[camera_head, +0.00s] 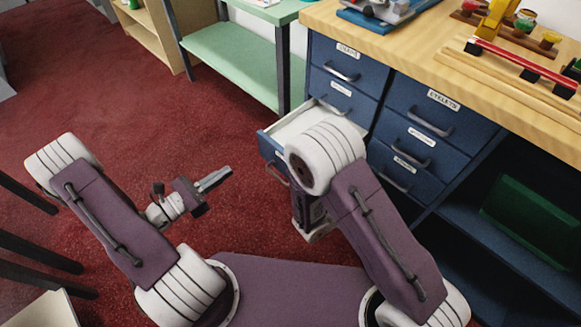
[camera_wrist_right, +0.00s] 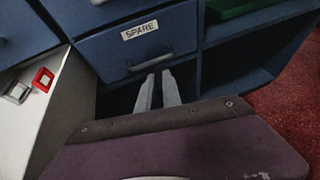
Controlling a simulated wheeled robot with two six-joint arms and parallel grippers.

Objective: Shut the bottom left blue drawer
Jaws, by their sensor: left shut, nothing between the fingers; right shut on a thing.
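The bottom left blue drawer (camera_head: 268,146) is pulled out from the left column of the cabinet, its pale inside showing. In the right wrist view its pale side wall (camera_wrist_right: 68,110) stands left of my fingers. Its handle (camera_head: 277,174) shows beside my right arm. My left gripper (camera_head: 214,180) is shut and empty above the carpet, left of the drawer. My right gripper (camera_wrist_right: 158,88) has its fingers close together, pointing towards the underside of the SPARE drawer (camera_wrist_right: 150,42). What they hold I cannot make out. In the head view my right arm hides these fingertips.
A red square piece (camera_wrist_right: 43,79) and a grey piece (camera_wrist_right: 17,92) lie in the open drawer. The other drawers look shut. A green shelf unit (camera_head: 232,58) stands left of the cabinet. A green box (camera_head: 530,222) lies on the lower right shelf.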

